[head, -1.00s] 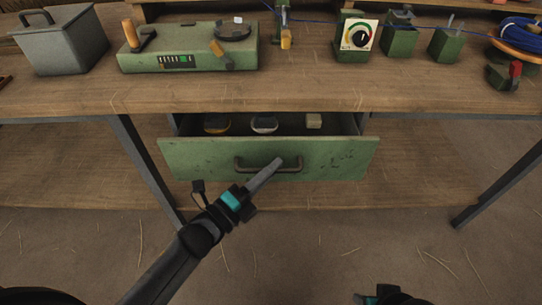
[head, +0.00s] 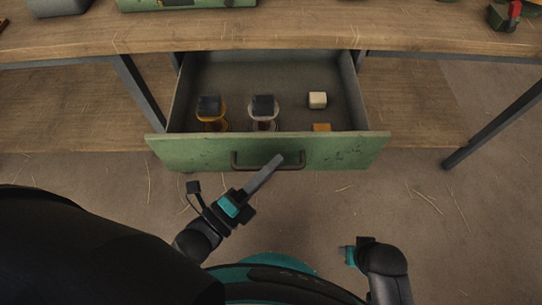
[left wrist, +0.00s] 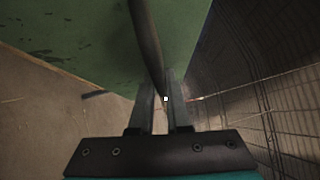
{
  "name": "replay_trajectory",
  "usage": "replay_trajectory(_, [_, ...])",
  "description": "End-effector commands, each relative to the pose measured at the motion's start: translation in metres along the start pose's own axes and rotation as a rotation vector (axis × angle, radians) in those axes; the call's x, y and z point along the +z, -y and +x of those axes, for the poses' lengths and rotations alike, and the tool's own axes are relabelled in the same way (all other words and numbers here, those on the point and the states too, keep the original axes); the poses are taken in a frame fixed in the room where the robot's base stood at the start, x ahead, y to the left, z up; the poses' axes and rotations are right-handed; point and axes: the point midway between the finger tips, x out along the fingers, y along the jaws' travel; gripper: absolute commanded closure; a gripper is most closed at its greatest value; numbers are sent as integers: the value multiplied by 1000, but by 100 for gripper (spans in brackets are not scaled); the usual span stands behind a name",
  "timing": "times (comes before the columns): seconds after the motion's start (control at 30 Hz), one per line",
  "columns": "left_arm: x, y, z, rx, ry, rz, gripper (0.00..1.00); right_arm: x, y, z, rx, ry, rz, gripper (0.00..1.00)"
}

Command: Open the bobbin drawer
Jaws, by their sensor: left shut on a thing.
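The green bobbin drawer (head: 330,152) stands pulled out from under the workbench in the head view. Its dark bar handle (head: 240,165) runs across the front face. My left gripper (head: 272,166) is shut on the right part of this handle. In the left wrist view the handle (left wrist: 147,40) runs down between the two fingers (left wrist: 162,105), with the green drawer front (left wrist: 80,35) behind it. Inside the drawer are an amber bobbin (head: 211,112) and a pale bobbin (head: 263,112), both with dark tops. My right gripper (head: 347,254) is low at the right, away from the drawer; its fingers are unclear.
The wooden workbench (head: 270,32) is above, with grey metal legs (head: 135,92) on both sides. The floor (head: 430,200) right of the drawer has only straw bits.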

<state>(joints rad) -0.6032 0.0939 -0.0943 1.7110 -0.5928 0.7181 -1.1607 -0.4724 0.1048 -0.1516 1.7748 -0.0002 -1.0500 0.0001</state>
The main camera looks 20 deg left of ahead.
Motion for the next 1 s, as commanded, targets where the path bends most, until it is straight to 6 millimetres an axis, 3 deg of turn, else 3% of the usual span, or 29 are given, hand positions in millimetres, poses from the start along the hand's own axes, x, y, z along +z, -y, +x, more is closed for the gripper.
replay_trajectory(0.27, [0, 0, 0, 1, 0, 1, 100, 0, 0, 0, 0, 0, 0, 50])
replay_trajectory(0.3, [0, 0, 0, 1, 0, 1, 81, 0, 0, 0, 0, 0, 0, 50])
replay_trajectory(0.53, [0, 0, 0, 0, 0, 0, 55, 0, 0, 0, 0, 0, 0, 50])
replay_trajectory(1.0, [0, 0, -1, 0, 0, 0, 55, -1, 0, 0, 0, -1, 0, 50])
